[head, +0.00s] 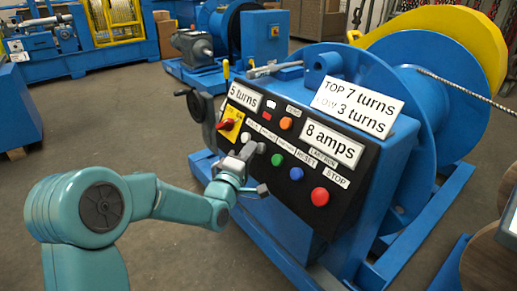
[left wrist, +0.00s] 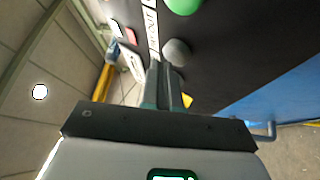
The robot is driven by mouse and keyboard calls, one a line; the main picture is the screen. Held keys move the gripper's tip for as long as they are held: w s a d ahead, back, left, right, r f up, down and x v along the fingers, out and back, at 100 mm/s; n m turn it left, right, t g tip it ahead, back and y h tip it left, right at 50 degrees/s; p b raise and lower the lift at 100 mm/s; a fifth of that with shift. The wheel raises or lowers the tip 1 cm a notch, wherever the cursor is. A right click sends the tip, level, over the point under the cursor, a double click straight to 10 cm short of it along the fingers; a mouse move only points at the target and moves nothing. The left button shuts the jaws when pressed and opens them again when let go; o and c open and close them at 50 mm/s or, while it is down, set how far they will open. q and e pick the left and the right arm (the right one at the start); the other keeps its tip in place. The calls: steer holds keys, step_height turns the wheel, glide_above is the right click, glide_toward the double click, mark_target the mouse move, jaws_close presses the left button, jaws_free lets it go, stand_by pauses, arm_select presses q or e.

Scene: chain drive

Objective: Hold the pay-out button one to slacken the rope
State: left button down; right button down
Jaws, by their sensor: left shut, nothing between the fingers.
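The blue winch's black control panel (head: 335,178) carries a row of push buttons. A pale button (head: 246,137) sits at its upper left, beside a grey button (head: 262,148). A green button (head: 277,160), a blue button (head: 296,173) and a red button (head: 320,196) follow down to the right. My left gripper (head: 246,154) is shut and empty at the row's left end. In the left wrist view, its fingertips (left wrist: 160,68) are close to a grey button (left wrist: 177,52); contact cannot be told. My right gripper is not in view.
A red-and-yellow rotary switch (head: 230,124) is left of the gripper. Signs read "5 turns" (head: 245,95), "8 amps" (head: 332,144) and "TOP 7 turns, LOW 3 turns" (head: 359,107). A blue drum (head: 425,110) with a rope (head: 465,90) stands behind the panel.

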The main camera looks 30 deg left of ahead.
arm_select(q)
steer(key=shift+w+d+f+b, duration=0.2)
steer(key=shift+w+b, duration=0.1)
steer(key=shift+w, duration=0.05)
stand_by(0.4)
stand_by(2.3)
steer(key=shift+s+a+r, duration=0.2)
steer(key=shift+s, duration=0.2)
steer(key=shift+s+a+r, duration=0.15)
steer(key=shift+s+r, duration=0.05)
steer(key=shift+s, duration=0.25)
steer(key=shift+s+a+r+b, duration=0.15)
steer(key=shift+s+a+r, duration=0.2)
steer(key=shift+s, duration=0.3)
steer(key=shift+s+a+r+b, duration=0.2)
steer(key=shift+s+r, duration=0.2)
steer(key=shift+s, duration=0.3)
steer(key=shift+s+a+r+b, duration=0.1)
steer(key=shift+s+a+r, duration=0.25)
steer(key=shift+s, duration=0.3)
